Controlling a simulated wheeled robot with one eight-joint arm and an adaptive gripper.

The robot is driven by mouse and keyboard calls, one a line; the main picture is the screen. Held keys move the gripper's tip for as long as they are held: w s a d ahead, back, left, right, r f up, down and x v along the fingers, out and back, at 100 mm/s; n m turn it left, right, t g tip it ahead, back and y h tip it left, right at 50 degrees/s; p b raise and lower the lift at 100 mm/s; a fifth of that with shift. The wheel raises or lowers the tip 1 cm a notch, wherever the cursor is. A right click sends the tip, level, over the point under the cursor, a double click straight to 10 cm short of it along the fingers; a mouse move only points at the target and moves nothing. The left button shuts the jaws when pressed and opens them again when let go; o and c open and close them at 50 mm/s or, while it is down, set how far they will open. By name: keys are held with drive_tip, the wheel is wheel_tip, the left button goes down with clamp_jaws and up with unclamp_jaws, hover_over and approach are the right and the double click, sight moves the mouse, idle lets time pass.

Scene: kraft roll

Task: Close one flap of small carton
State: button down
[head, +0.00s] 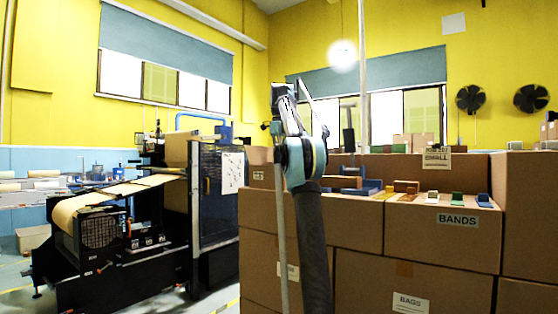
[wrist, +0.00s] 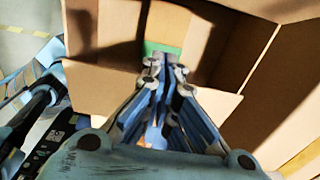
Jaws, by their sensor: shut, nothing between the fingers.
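In the wrist view an open brown carton (wrist: 190,38) lies beneath my gripper (wrist: 160,62), which looks down at it. Its flaps stand open, with a near flap (wrist: 100,85) crossing under my gripper and another panel (wrist: 242,45) on the right. My fingers are together and empty, with the tips over the carton opening close to a green patch (wrist: 162,48). I cannot tell whether the tips touch cardboard. In the head view my raised arm hides part of the scene, and I cannot make out this carton clearly there.
Large stacked cartons (head: 366,222) fill the right, with a "BANDS" label (head: 457,220) and several small coloured items on top. A dark machine with a paper roll (head: 80,215) stands at the left. Bare floor (wrist: 22,45) shows at left in the wrist view.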

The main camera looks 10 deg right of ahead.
drive_tip(key=shift+r, duration=0.15)
drive_tip(key=shift+r, duration=0.65)
drive_tip(key=shift+f, duration=0.1)
